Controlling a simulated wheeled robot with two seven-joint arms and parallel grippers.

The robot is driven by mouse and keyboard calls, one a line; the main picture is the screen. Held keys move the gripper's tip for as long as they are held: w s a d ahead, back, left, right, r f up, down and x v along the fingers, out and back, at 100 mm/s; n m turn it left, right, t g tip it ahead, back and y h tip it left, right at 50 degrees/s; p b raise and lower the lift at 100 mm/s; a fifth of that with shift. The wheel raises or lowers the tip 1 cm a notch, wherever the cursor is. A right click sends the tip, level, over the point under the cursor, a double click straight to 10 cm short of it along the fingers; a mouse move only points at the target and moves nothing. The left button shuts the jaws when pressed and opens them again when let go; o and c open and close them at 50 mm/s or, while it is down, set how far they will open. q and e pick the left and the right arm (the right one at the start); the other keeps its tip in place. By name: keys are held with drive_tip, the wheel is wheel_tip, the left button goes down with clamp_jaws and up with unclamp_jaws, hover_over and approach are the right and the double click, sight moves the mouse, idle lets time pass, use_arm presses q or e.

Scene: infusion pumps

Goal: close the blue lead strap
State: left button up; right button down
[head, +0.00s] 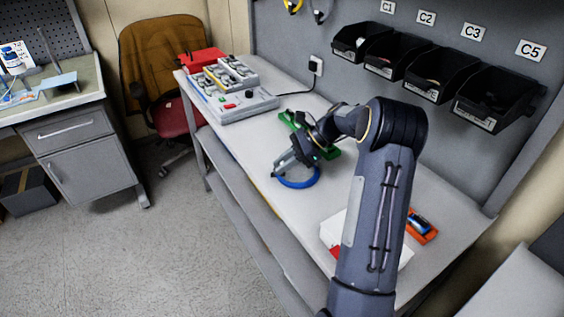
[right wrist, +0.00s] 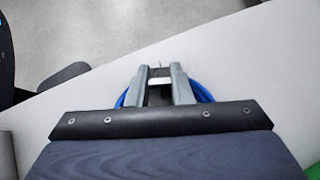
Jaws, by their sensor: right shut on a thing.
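The blue lead strap (head: 299,181) lies as a round loop on the white bench, near its front edge. It also shows in the right wrist view as blue arcs (right wrist: 204,93) on both sides of the fingers. My right gripper (head: 282,172) reaches down over the loop's far side and is shut on a part of the strap. In the right wrist view the fingers (right wrist: 159,82) stand close together with a pale piece between them. The strap's ends are hidden by the gripper, so I cannot tell whether they meet. My left gripper is not in view.
A green item (head: 291,119) lies behind the gripper. Grey pump units (head: 240,105) and a red case (head: 202,60) stand at the bench's far end. A white box (head: 332,230) and an orange tray (head: 421,237) are near my right arm. Black bins (head: 495,97) hang on the wall.

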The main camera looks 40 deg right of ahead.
drive_tip(key=c, duration=1.3)
unclamp_jaws()
drive_tip(key=v, duration=0.7)
drive_tip(key=shift+s+d+r, duration=0.15)
drive_tip(key=shift+d+r, duration=0.1)
drive_tip(key=shift+d, duration=0.05)
